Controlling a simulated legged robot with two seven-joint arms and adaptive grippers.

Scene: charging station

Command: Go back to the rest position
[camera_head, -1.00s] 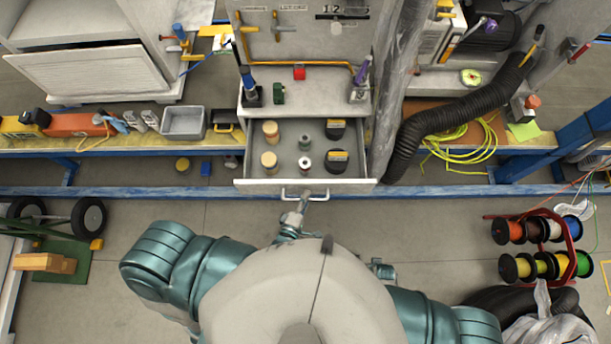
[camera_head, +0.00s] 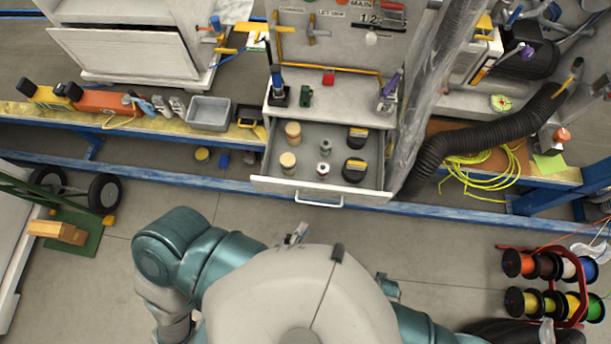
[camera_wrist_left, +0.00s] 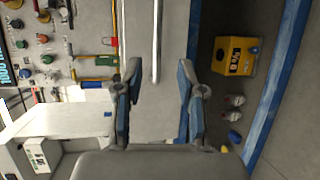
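The drawer (camera_head: 330,201) below the pegboard is pulled open. It holds two wooden-coloured cylinders (camera_head: 288,160), two black-and-yellow round pieces (camera_head: 356,168) and two small metal pieces (camera_head: 324,168). My left gripper (camera_head: 299,231) is in front of the drawer handle (camera_head: 318,202), apart from it, and my body partly hides it. In the left wrist view, the left gripper's fingers (camera_wrist_left: 158,72) are spread apart with nothing held. A long metal bar (camera_wrist_left: 157,40) lies beyond the gap. My right gripper cannot be made out in either view.
A workbench with a blue rail (camera_head: 230,184) runs across the scene. A grey bin (camera_head: 209,112) stands left of the drawer. A black hose (camera_head: 480,137) and yellow cable (camera_head: 485,170) lie right. A wire-spool rack (camera_head: 545,285) stands at lower right. Floor before the drawer is open.

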